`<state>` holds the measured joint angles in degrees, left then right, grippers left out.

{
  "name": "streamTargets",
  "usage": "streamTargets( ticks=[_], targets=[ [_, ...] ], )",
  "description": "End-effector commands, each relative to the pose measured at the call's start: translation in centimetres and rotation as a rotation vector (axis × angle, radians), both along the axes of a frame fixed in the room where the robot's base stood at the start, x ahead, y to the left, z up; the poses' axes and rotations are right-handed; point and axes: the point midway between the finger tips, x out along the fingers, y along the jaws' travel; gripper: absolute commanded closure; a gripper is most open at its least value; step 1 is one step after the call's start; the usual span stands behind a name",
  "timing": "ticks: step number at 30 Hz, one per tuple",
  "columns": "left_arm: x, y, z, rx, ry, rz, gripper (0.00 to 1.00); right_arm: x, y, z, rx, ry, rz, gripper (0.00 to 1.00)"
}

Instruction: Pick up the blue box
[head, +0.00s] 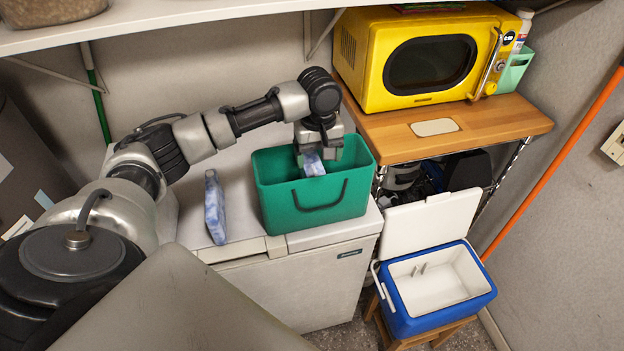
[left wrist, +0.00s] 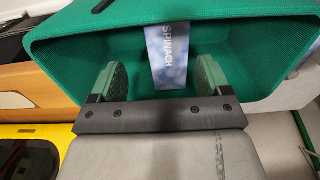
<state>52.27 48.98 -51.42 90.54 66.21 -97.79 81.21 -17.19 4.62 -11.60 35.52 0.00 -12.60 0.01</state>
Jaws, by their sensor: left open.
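A blue-and-white box (head: 314,164) is inside the green bin (head: 315,205), partly hidden by the bin wall and my gripper. In the left wrist view this box (left wrist: 167,50) reads SPINACH. My left gripper (head: 319,151) is over the bin's opening with its jaws pointing down into it. In the left wrist view its two green-padded fingers (left wrist: 160,82) are apart, with the box in view between and beyond them. I cannot tell whether either finger touches it. A second blue-and-white box (head: 215,208) stands on the white appliance top, left of the bin. My right gripper is not in view.
A yellow microwave (head: 420,60) sits on a wooden shelf (head: 480,128) to the right. An open blue cooler (head: 440,290) with a white lid is on a stool below. A white shelf (head: 180,12) runs above my left arm. The appliance top is free around the second box.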

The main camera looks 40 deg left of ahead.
Motion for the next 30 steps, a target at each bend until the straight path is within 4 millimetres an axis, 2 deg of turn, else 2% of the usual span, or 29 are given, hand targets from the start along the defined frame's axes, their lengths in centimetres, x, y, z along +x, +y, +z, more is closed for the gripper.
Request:
streamTargets(
  ticks=[3,5,11,15,23,24,30],
  targets=[
    [-0.1,0.1,-0.9,0.001,0.002,0.0,0.22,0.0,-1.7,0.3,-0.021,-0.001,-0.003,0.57],
    [-0.1,0.2,-1.2,0.002,0.002,0.0,0.22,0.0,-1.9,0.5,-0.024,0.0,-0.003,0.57],
    [-0.3,0.8,-3.9,0.003,0.004,0.002,0.22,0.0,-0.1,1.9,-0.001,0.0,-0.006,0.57],
    [-0.3,0.7,-5.7,0.001,0.002,0.0,0.22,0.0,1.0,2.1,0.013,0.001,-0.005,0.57],
    [-0.3,0.7,-6.2,0.001,0.0,-0.002,0.22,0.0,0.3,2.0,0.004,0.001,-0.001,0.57],
    [-0.3,0.7,-6.2,0.001,0.0,-0.001,0.24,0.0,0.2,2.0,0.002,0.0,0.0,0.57],
    [-0.3,0.7,-6.2,0.002,-0.001,-0.001,0.54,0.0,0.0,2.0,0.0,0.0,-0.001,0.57]
  ],
)
